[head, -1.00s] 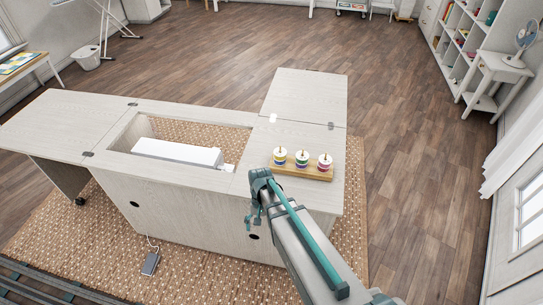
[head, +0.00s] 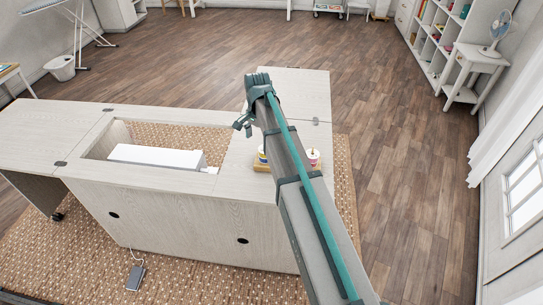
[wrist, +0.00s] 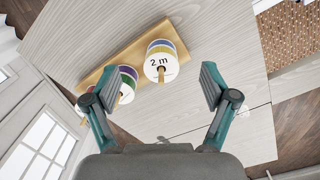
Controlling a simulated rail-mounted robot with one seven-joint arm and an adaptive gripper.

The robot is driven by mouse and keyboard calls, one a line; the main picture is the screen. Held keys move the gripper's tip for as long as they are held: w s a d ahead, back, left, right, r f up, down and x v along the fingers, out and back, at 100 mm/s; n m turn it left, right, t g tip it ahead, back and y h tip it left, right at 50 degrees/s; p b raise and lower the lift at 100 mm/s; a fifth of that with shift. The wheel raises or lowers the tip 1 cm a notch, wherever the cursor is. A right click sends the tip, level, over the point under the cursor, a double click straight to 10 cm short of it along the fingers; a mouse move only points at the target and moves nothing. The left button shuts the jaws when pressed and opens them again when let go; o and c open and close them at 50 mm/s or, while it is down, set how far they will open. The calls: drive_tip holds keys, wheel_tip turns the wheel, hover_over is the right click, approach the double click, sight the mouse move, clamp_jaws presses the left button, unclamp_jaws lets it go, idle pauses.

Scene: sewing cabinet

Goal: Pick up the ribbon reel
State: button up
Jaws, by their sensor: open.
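Ribbon reels with white tops stand on a wooden peg board (head: 260,167) on the cabinet top. In the wrist view a reel marked "2 m" (wrist: 158,66), with purple, blue and yellow bands, lies ahead between the finger directions, untouched. A green and pink reel (wrist: 126,76) is partly behind the left finger. My gripper (head: 243,121) is open and empty; it also shows in the wrist view (wrist: 160,86).
The pale cabinet top (head: 225,160) has a recessed well with a white machine (head: 155,156) left of the reels. A back leaf (head: 305,88) extends away. A rug (head: 80,245) lies beneath. The wood floor (head: 400,150) to the right is clear.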

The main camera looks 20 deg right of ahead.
drive_tip(key=shift+m, duration=0.7)
drive_tip(key=w+d+r, duration=0.2)
drive_tip(key=d+r, duration=0.1)
drive_tip(key=shift+r, duration=0.2)
drive_tip(key=shift+s+a+f+p, duration=0.1)
drive_tip(key=shift+f+p, duration=0.55)
drive_tip(key=shift+f, duration=2)
drive_tip(key=shift+a+f+p, duration=0.1)
drive_tip(key=shift+f+p, duration=0.5)
drive_tip(key=shift+f, duration=2)
drive_tip(key=c, duration=1.1)
drive_tip(key=shift+r, duration=0.15)
wheel_tip(320, 180, up, 9)
drive_tip(key=shift+r+b, duration=0.2)
drive_tip(key=shift+b, duration=1)
drive_tip(key=shift+r, duration=0.2)
